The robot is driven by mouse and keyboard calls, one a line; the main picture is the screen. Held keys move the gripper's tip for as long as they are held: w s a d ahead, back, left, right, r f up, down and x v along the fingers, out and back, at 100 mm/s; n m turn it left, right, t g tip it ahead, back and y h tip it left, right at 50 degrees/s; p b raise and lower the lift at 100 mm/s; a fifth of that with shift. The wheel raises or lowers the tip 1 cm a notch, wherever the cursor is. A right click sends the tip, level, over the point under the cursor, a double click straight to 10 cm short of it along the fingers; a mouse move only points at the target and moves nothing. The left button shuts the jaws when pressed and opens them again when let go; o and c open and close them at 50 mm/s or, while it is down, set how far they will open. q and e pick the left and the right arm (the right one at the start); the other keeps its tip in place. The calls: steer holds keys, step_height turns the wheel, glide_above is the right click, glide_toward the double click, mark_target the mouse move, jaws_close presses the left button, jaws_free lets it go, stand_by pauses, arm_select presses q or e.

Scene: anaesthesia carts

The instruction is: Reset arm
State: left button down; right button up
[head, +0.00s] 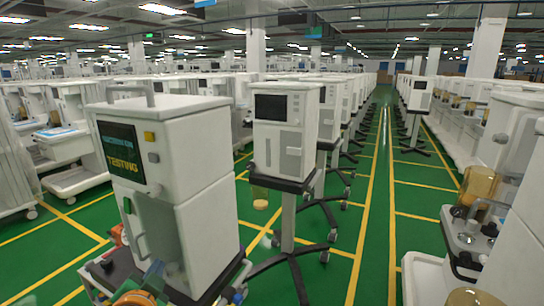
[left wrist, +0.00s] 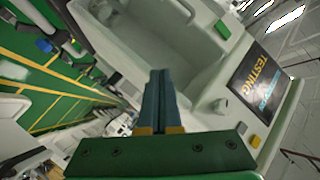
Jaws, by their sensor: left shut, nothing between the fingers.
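My left gripper (head: 154,270) shows at the bottom of the head view, low in front of the nearest white anaesthesia machine (head: 200,140). In the left wrist view its two dark fingers (left wrist: 161,76) lie together, shut and with nothing between them. They point toward the open recess of the machine (left wrist: 150,40). I cannot tell whether they touch it. The machine has a dark screen reading TESTING (head: 121,152), which also shows in the left wrist view (left wrist: 262,83). My right gripper is in neither view.
A second machine with a dark screen (head: 285,133) stands on a wheeled stand just behind. More carts line both sides. At right is a white unit with amber canisters (head: 480,186). The green floor aisle (head: 376,220) with yellow lines is clear.

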arm_select(q)
steer(key=s+d+f+n+g+h, duration=0.1)
steer(key=s+d+f+g, duration=0.25)
steer(key=s+f, duration=0.45)
steer(key=s+d+f+n+g+h, duration=0.2)
steer(key=s+d+f+g, duration=0.15)
steer(key=s+f, duration=0.45)
steer(key=s+d+f+n+g+h, duration=0.1)
steer(key=s+d+f+g, duration=0.25)
steer(key=s+f, duration=0.45)
steer(key=s+f+g, duration=0.1)
steer(key=s+f, duration=0.3)
steer(key=f, duration=1.1)
steer(key=s+a+f+g, duration=0.1)
steer(key=s+a+f, duration=0.1)
steer(key=s+f, duration=0.7)
steer(key=s, duration=0.3)
steer(key=shift+a+f, duration=0.3)
steer(key=shift+g, duration=0.25)
stand_by(0.4)
